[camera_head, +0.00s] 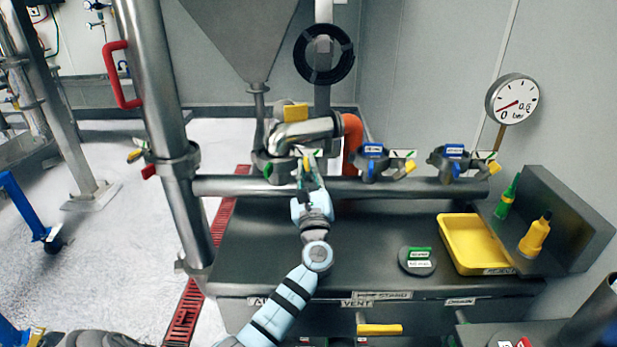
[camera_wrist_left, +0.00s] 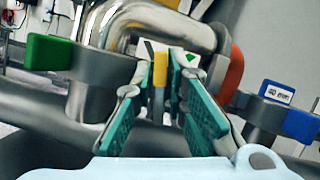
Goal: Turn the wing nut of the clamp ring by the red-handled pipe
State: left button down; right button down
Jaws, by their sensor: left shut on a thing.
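A steel upright pipe with a red handle (camera_head: 118,75) stands at the left. A clamp ring (camera_head: 176,160) sits around it, with a small yellow part (camera_head: 135,155) and a red part (camera_head: 149,171) on its left. My left gripper (camera_head: 307,168) is away to the right, at the green-tabbed fitting under the bent steel pipe (camera_head: 305,131). In the left wrist view its teal fingers (camera_wrist_left: 159,90) are shut on a narrow yellow piece (camera_wrist_left: 159,74), seemingly that fitting's wing nut. The green tab (camera_wrist_left: 48,52) is left of them. My right gripper is not in view.
Blue-tabbed fittings (camera_head: 373,163) with yellow parts line the horizontal pipe (camera_head: 335,187) to the right. A yellow tray (camera_head: 447,240), a dark round disc (camera_head: 417,268) and two bottles (camera_head: 535,237) are on the dark bench. A funnel hangs above. The bench's front middle is mostly clear.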

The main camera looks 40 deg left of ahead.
pick_arm(q)
jog(key=n+g+b, duration=0.1)
jog(key=n, duration=0.2)
jog(key=n+g+y, duration=0.1)
jog(key=n+g, duration=0.1)
jog(key=n, duration=0.1)
jog(key=shift+f+n+b, duration=0.1)
jog(key=shift+n+b, duration=0.3)
jog(key=shift+a, duration=0.1)
jog(key=c, duration=1.7)
grip_release()
jog(key=v, duration=1.2)
jog(key=shift+w, duration=0.1)
